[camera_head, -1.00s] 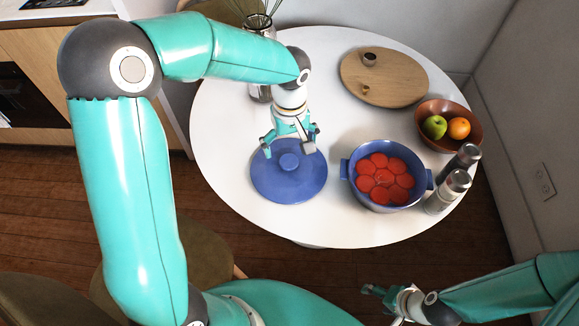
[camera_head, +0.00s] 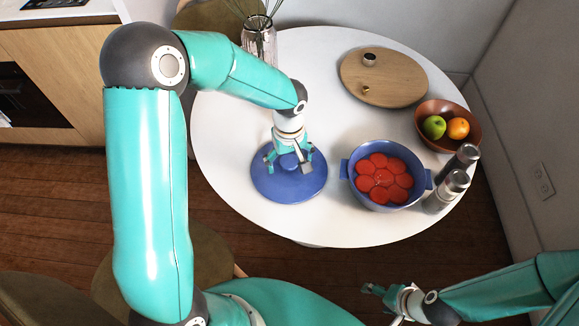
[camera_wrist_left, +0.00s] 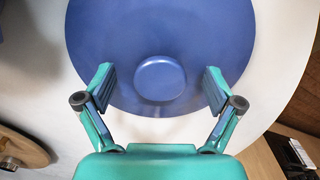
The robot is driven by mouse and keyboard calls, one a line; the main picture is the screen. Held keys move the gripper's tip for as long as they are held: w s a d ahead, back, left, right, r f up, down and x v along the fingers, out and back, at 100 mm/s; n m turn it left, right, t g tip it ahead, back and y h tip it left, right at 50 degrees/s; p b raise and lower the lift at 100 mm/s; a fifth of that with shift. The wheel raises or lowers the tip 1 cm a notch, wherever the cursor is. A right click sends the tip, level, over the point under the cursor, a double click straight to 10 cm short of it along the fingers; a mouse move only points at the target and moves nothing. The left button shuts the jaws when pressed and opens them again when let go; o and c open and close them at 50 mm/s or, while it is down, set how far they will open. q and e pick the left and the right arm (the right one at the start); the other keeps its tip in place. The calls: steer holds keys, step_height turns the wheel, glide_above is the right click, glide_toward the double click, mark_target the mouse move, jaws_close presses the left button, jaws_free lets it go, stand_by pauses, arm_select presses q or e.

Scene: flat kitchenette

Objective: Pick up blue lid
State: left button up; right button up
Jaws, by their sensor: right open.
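The blue lid (camera_head: 289,188) lies flat on the white round table, left of the blue pot (camera_head: 383,199). Its round knob shows in the left wrist view (camera_wrist_left: 160,78), between and slightly beyond the fingertips. My left gripper (camera_head: 289,163) is open right over the lid; in the left wrist view (camera_wrist_left: 160,88) its two fingers are spread on either side of the knob, with a gap on each side. Whether the fingertips touch the lid I cannot tell. My right gripper (camera_head: 375,291) is open and empty at the lower right, away from the table.
The pot holds several red slices. Two bottles (camera_head: 447,188) and a brown bowl (camera_head: 442,112) with a green apple and an orange stand to its right. A round wooden board (camera_head: 392,82) and a glass vase (camera_head: 260,42) are at the back. The table's front is clear.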

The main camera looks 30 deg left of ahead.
arm_select(q)
steer(key=shift+s, duration=0.1)
steer(key=c, duration=1.5)
steer(key=shift+r, duration=0.1)
steer(key=shift+c, duration=0.2)
